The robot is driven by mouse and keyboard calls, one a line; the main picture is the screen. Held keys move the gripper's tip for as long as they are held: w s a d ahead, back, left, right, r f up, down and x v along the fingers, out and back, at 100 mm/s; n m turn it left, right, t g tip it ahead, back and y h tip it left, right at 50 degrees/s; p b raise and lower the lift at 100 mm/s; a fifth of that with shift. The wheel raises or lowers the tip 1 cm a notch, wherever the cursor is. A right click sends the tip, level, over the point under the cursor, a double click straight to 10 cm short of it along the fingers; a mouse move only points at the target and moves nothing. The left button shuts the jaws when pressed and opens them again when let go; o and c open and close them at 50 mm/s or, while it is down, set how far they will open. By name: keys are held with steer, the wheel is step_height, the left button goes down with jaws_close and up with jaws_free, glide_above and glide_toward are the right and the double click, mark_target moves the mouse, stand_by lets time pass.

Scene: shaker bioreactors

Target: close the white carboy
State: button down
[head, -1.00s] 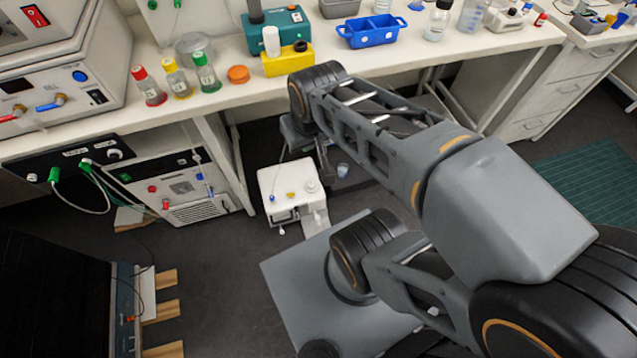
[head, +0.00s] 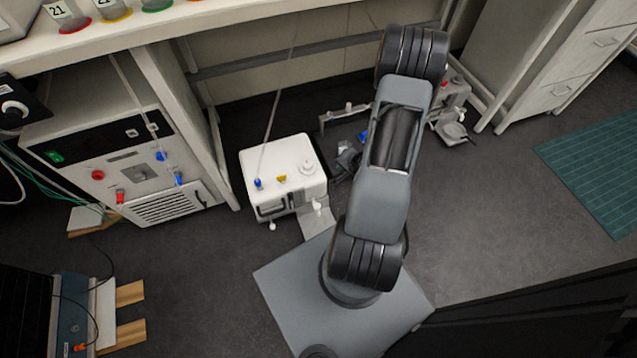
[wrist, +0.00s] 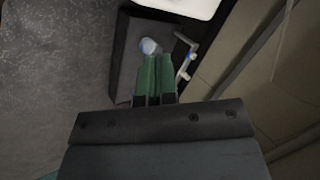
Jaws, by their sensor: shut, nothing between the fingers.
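I cannot tell whether the round fitting is a seated cap. In the wrist view a white edge, probably the carboy (wrist: 190,6), shows at the top. My gripper (wrist: 155,58) has its green fingers together and empty, over a dark tray (wrist: 125,75). A small pale blue round thing (wrist: 149,46) lies just beyond the fingertips; what it is is unclear.
A white bench (head: 225,22) runs above the carboy, its legs and crossbar close by. A white-and-black unit (head: 150,165) stands to the left. Small grey equipment (head: 452,120) stands right of my arm.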

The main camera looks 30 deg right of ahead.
mark_target(314, 173)
steer(key=shift+m+y, duration=0.5)
steer(key=shift+m, duration=0.1)
steer(key=w+a+f+b, duration=0.1)
steer(key=f+b, duration=0.1)
steer(key=f, duration=0.2)
steer(key=w+a+f+b, duration=0.1)
steer(key=w+f+b, duration=0.1)
steer(key=f, duration=0.1)
steer(key=w+f+b, duration=0.1)
steer(key=f+b, duration=0.1)
steer(key=f, duration=0.2)
steer(key=shift+w+a+f+b, duration=0.3)
steer(key=shift+w+a+f, duration=0.05)
steer(key=shift+a, duration=0.05)
steer(key=w, duration=0.1)
steer(key=w+b, duration=0.1)
steer(key=w, duration=0.1)
steer(key=shift+a+f, duration=0.35)
steer(key=shift+a, duration=0.05)
steer(key=shift+w+a+b, duration=0.2)
steer(key=shift+w+b, duration=0.2)
steer(key=shift+w, duration=0.2)
